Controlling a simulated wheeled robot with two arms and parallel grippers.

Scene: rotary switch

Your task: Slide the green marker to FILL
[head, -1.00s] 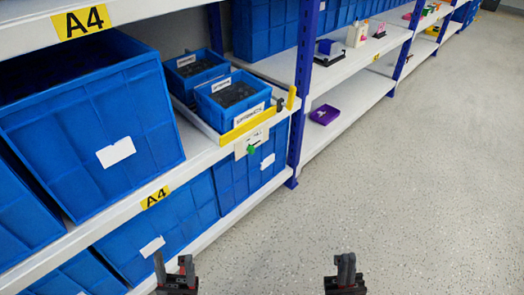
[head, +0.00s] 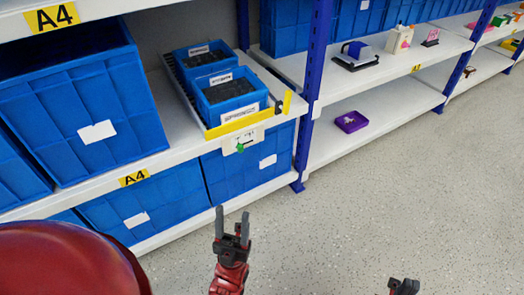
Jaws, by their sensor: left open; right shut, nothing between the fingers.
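The small green marker (head: 240,148) sits on a white plate (head: 256,135) on the shelf's front edge, below the yellow strip of a tray. Any lettering on the plate is too small to read. My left gripper (head: 232,214) is open and empty, with its fingers pointing up in the picture. It appears below the marker in the picture and is clear of it. My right gripper (head: 404,284) is shut and empty at the bottom edge, over the floor and far to the right of the marker.
Blue bins with black contents (head: 229,99) stand in the tray (head: 277,80). A blue upright (head: 309,95) stands just right of it. Large blue crates (head: 250,168) fill the shelf below. A purple tray (head: 351,122) lies further right. The floor (head: 400,200) is clear.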

